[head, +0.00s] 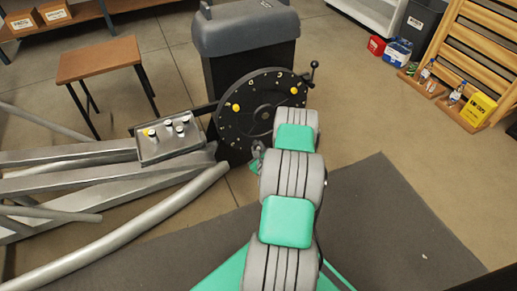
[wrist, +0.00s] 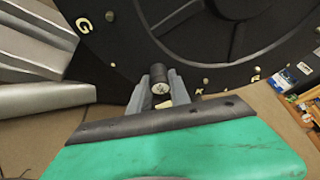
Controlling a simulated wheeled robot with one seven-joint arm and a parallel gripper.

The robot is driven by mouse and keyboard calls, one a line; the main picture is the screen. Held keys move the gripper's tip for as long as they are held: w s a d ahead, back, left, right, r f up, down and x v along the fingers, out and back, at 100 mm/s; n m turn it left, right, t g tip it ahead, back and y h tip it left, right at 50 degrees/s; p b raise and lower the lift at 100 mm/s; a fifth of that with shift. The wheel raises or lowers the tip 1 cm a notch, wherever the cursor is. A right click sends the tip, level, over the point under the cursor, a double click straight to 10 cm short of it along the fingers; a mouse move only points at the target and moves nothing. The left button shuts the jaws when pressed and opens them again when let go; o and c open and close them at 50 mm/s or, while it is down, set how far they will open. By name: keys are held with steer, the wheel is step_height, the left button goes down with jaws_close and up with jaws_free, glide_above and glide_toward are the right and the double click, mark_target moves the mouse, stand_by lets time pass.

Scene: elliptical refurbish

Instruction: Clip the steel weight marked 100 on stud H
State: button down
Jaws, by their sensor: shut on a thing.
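My gripper (wrist: 160,86) is shut on a small grey steel weight (wrist: 160,89), seen end-on between its fingertips. The mark on its pale face is too small to read. The black wheel (wrist: 230,82) stands just beyond the fingertips, with short studs and pale letters along its rim. A letter G shows at upper left; I cannot make out which stud is H. Whether the held weight touches the wheel, I cannot tell. In the head view the wheel (head: 262,122) stands beyond my arm, with yellow pieces on its face. My gripper is mostly hidden there, at the wheel's lower edge.
A metal tray (head: 150,157) with several small weights sits left of the wheel. Silver frame tubes (head: 90,185) run left.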

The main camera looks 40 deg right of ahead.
steer(key=shift+w, duration=0.15)
steer(key=c, duration=1.1)
jaws_free()
steer(key=p+v, duration=0.2)
steer(key=v, duration=0.5)
steer(key=shift+s+a+r, duration=0.15)
steer(key=shift+s, duration=0.2)
